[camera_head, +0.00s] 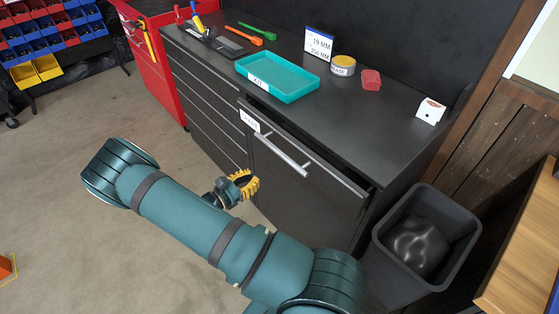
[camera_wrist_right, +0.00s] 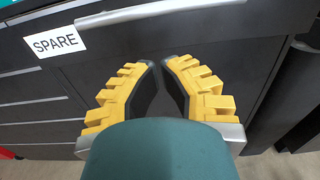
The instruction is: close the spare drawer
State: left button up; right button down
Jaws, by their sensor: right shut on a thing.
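The spare drawer (camera_head: 300,190) is the dark front with a white label and a silver bar handle (camera_head: 276,146). Its top edge stands out from under the worktop, leaving a dark gap, so it is partly open. In the right wrist view the label (camera_wrist_right: 55,42) reads SPARE, and the handle (camera_wrist_right: 150,12) crosses the top. My right gripper (camera_head: 248,184) is low in front of the drawer's left side, below the handle. Its yellow fingers (camera_wrist_right: 160,66) are drawn together; what they close on is hidden. Contact with the front is unclear. My left gripper is out of view.
The worktop (camera_head: 385,125) holds a teal tray (camera_head: 278,76), a tin (camera_head: 342,65), a red item (camera_head: 371,79) and a small white box (camera_head: 431,111). A black bin (camera_head: 456,250) stands right of the drawer. A red cabinet (camera_head: 160,70) is at the left. The floor is open at left.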

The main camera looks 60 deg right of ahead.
aim_at(289, 154)
jog(key=x, duration=1.4)
jog(key=x, duration=0.5)
jog(key=shift+d, duration=0.15)
jog(key=shift+r, duration=0.1)
jog(key=shift+w, duration=0.1)
jog(key=shift+w+a, duration=0.1)
jog(key=shift+a, duration=0.25)
jog(key=v, duration=1.3)
jog(key=shift+a+p, duration=0.3)
